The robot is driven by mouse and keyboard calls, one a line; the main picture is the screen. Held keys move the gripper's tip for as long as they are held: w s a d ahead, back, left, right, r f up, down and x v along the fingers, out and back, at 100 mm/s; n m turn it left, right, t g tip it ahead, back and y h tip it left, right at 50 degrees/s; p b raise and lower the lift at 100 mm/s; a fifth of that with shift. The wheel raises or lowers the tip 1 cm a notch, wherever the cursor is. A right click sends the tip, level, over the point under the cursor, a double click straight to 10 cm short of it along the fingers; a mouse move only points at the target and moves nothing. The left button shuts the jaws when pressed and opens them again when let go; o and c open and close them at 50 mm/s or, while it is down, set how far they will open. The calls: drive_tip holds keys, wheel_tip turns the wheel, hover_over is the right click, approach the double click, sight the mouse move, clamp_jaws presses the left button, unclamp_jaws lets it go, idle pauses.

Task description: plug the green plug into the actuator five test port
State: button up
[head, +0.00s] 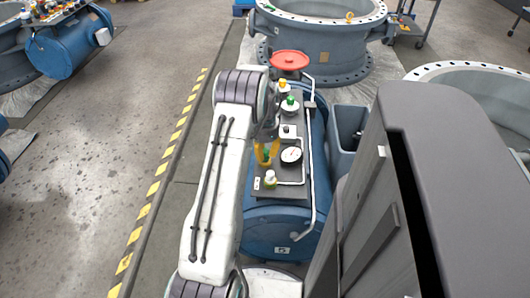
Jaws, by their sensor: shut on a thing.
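My gripper (266,158) hangs over the dark top panel (264,194) of a blue actuator (270,230). Its yellowish fingers are shut on a small green thing (266,154), which appears to be the green plug. The plug's lower end is too small and too covered to tell whether it touches the panel. A fitting with a yellow-green body and pale top (270,178) stands on the panel just nearer than my gripper. A green-topped white fitting (291,103) and a yellow-topped one (282,87) stand farther back.
A round gauge (291,155) sits right of my gripper, with a pale pipe beside it. A red handwheel (289,60) stands at the panel's far end. A grey bin (346,138) is to the right. Open floor (90,150) lies left, past the yellow-black stripe.

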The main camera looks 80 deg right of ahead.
sight(265, 150)
drive_tip(key=shift+f, duration=0.45)
idle(0.9)
drive_tip(key=o, duration=1.5)
drive_tip(key=shift+c, duration=0.2)
drive_tip(key=shift+r, duration=0.2)
drive_tip(key=shift+r+p, duration=2.4)
drive_tip(key=shift+r, duration=1.2)
